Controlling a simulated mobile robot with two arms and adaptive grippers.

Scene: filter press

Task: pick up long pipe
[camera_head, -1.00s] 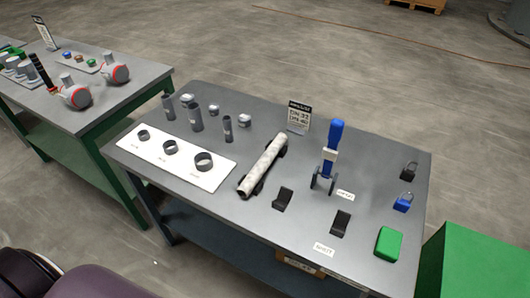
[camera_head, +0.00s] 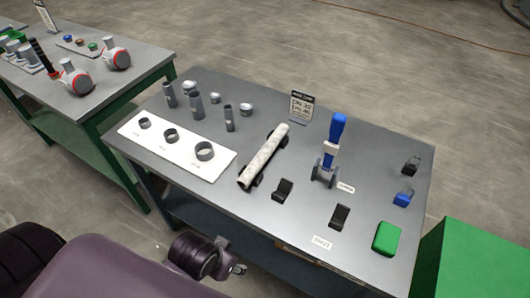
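The long pipe (camera_head: 265,155) is a pale, mottled tube on the grey table. It lies slantwise across dark supports, its near end toward me. My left arm comes in at the lower left with a purple link and a dark ringed wrist. A small part of what looks like my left gripper (camera_head: 235,267) shows beside the table's front side, below the top and well short of the pipe. Its fingers are too small and dark to read. My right gripper is not in view.
A white board with rings (camera_head: 205,151) and several grey cylinders (camera_head: 196,106) stand left of the pipe. A blue-handled valve (camera_head: 331,150), black holders (camera_head: 283,190), a green box (camera_head: 387,239) and padlocks (camera_head: 403,197) are to the right. A sign (camera_head: 300,105) stands behind.

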